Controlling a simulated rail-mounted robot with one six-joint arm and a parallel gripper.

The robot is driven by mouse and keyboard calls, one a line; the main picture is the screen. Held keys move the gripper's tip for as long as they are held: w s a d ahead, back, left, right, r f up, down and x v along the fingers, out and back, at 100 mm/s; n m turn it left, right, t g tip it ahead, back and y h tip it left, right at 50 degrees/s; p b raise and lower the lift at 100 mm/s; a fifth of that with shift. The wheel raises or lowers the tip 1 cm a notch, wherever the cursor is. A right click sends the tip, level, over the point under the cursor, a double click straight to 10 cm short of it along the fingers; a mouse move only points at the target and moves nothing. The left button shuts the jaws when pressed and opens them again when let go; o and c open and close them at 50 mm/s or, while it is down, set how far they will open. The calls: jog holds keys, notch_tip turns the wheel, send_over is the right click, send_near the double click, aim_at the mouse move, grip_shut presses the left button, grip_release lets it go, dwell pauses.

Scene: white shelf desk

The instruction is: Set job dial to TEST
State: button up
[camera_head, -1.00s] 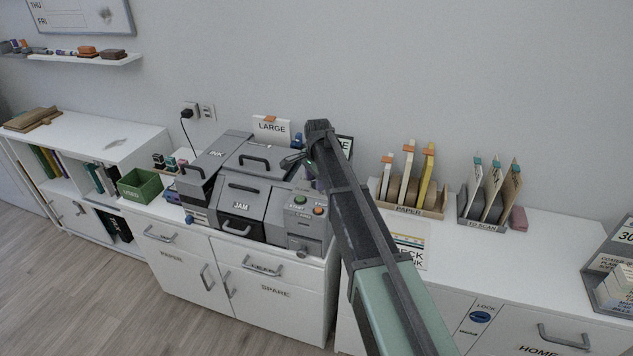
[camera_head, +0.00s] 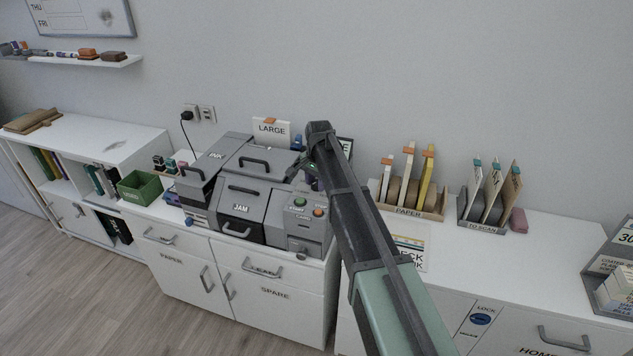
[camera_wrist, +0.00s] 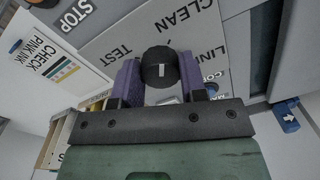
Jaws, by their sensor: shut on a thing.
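The job dial (camera_wrist: 160,66) is a black round knob with a short white mark on its face, seen in the wrist view. Printed around it are TEST on the left, CLEAN above and LINE on the right. The white mark sits near the lower middle of the knob; I cannot tell which label it points to. My gripper (camera_wrist: 160,80) has its purple fingers on the left and right sides of the knob, shut on it. In the head view my arm hides the dial and most of the gripper beside the grey printer (camera_head: 262,212).
In the wrist view a STOP label and a CHECK PINK INK card (camera_wrist: 50,60) lie left, and a blue tab (camera_wrist: 288,117) right. In the head view the paper rack (camera_head: 408,212) stands right of my arm and the LARGE sign (camera_head: 271,131) behind the printer.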

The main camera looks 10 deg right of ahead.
jog(key=n, duration=0.4)
jog(key=shift+n, duration=0.3)
jog(key=n, duration=0.3)
jog(key=shift+d+n, duration=0.1)
jog(key=shift+n, duration=0.3)
jog(key=n, duration=0.3)
jog(key=shift+n+g, duration=0.3)
jog(key=shift+n, duration=1.9)
jog(key=o, duration=0.9)
jog(key=shift+r, duration=0.1)
